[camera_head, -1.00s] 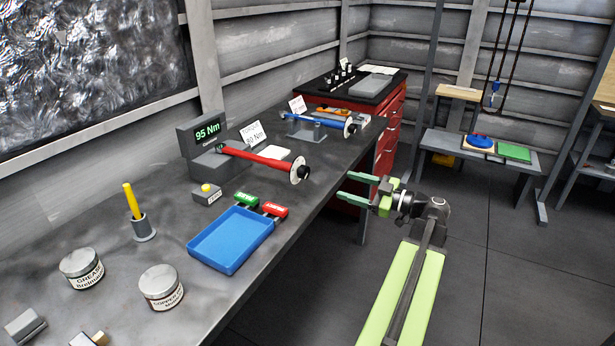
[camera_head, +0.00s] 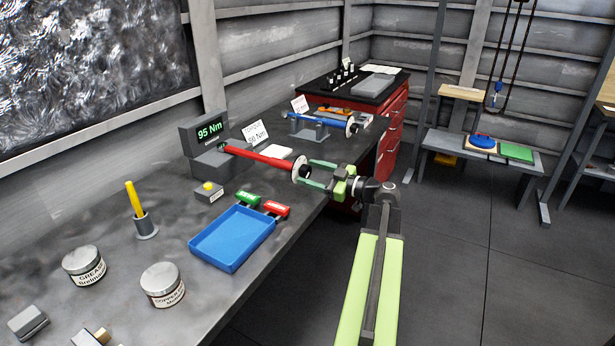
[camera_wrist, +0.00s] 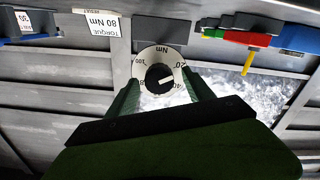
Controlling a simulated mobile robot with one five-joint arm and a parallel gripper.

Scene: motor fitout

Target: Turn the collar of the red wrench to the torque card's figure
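The red wrench (camera_head: 258,158) lies in a grey tester (camera_head: 208,165) whose screen reads 95 Nm. Its near end has a white scale disc (camera_head: 296,166) and a black collar (camera_wrist: 160,78). The torque card (camera_head: 256,134) stands behind the wrench; its figure is small, apparently 80 Nm in the wrist view (camera_wrist: 103,22). My gripper (camera_head: 307,173) is open at the wrench's end. In the wrist view its green fingers (camera_wrist: 163,90) stand on either side of the collar, with gaps visible; I cannot tell whether they touch the disc.
A blue wrench (camera_head: 320,119) lies behind. Floor right of the bench is clear.

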